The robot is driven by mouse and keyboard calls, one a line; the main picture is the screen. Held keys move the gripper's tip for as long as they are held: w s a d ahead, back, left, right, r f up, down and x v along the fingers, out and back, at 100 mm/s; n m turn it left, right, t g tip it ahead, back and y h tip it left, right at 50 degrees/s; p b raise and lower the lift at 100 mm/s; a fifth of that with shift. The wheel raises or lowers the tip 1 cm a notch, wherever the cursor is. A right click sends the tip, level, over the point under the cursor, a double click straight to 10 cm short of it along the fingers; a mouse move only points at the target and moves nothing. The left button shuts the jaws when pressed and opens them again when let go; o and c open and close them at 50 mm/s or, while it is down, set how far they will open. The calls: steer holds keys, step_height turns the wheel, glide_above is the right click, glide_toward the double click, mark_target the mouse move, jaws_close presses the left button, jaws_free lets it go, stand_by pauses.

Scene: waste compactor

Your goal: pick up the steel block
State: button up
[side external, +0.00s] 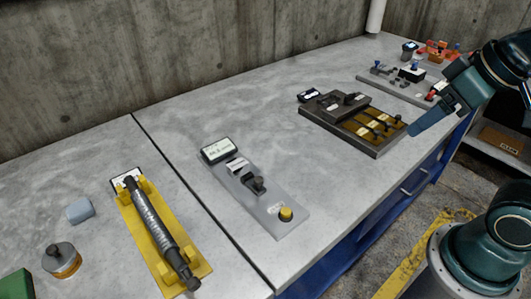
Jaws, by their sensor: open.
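A small pale blue-grey block (80,210), which looks like the steel block, lies on the grey workbench (105,155) at the far left. It stands apart, left of a yellow cradle, with nothing touching it. My gripper (428,120) is at the far right, above the right front edge of the bench, far from the block. It is open and I see nothing held in it. Its fingers overlap from this angle, so the gap between them is hard to see.
A yellow cradle (197,262) with a dark cylinder is right of the block. A round metal part (62,262) and a green object (15,285) stand in front. A gauge plate (272,213) and a dark fixture (370,147) lie between block and gripper. A concrete wall (150,50) stands behind.

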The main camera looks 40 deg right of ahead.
steer(key=w+a+f+g, duration=0.15)
steer(key=w+a, duration=0.35)
steer(key=w, duration=0.6)
steer(key=w+a+f+g, duration=0.1)
steer(key=w+a+f, duration=0.1)
steer(key=w+a, duration=0.65)
steer(key=w+a+f, duration=0.4)
steer(key=w+f, duration=0.2)
steer(key=w, duration=0.3)
steer(key=shift+a+f, duration=0.15)
steer(key=shift+f, duration=0.05)
steer(key=shift+w, duration=0.1)
glide_above(238, 164)
steer(key=s, duration=0.2)
steer(key=shift+s+f+x, duration=0.1)
steer(key=shift+s+x, duration=0.2)
steer(key=shift+x, duration=1.05)
steer(key=shift+s+f+x, duration=0.1)
steer(key=shift+s+x, duration=0.2)
steer(key=shift+x, duration=1.05)
steer(key=shift+s+f+x, duration=0.1)
steer(key=shift+s+x, duration=0.2)
steer(key=shift+x, duration=1.05)
steer(key=shift+x, duration=2.5)
steer(key=shift+w, duration=0.1)
